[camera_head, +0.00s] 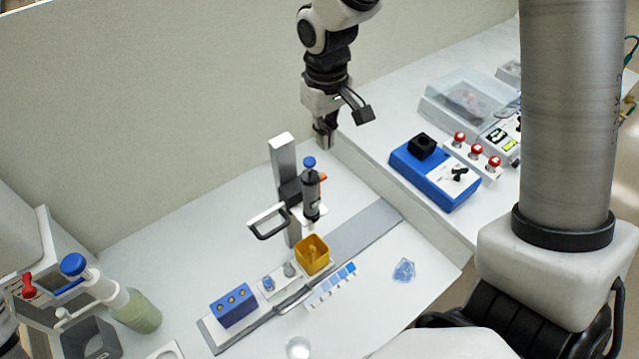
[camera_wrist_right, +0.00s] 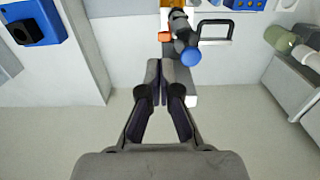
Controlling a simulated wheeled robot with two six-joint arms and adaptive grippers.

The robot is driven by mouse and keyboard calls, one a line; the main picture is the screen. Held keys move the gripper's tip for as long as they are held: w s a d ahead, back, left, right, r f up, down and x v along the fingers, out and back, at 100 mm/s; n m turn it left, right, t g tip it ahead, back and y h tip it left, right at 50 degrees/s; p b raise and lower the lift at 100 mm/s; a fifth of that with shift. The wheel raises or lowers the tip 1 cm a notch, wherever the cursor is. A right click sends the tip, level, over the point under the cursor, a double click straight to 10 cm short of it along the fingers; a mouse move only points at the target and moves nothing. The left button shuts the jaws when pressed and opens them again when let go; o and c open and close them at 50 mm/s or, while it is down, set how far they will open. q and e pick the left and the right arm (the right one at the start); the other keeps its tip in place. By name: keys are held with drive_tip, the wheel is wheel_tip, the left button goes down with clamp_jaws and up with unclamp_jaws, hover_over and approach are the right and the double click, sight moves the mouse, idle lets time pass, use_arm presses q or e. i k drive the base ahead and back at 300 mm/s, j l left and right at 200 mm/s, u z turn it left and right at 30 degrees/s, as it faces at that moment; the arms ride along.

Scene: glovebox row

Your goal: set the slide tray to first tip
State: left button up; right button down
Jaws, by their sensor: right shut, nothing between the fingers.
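A long grey rail (camera_head: 372,228) runs diagonally along the white bench. On it sits the slide tray (camera_head: 262,309), a pale plate carrying a blue block with several holes (camera_head: 233,305), small grey knobs and a yellow cup (camera_head: 312,262). A strip of blue-shaded squares (camera_head: 331,284) lies along the tray's front side. A pipette with a blue top (camera_head: 310,180) stands upright in a stand (camera_head: 283,160) above the yellow cup. My right gripper (camera_head: 325,140) is shut and empty, above and behind the pipette. Its shut fingers (camera_wrist_right: 164,68) point toward the pipette's blue top (camera_wrist_right: 190,57). My left gripper is not in view.
A black loop handle (camera_head: 268,222) sticks out left of the stand. A blue box with a black block (camera_head: 435,175) and red-capped vials (camera_head: 476,151) stand on the raised right bench. A green bottle (camera_head: 137,312) stands at left. A blue piece (camera_head: 403,270) lies on open bench.

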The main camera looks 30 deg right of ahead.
sight(234, 317)
drive_tip(key=k, duration=1)
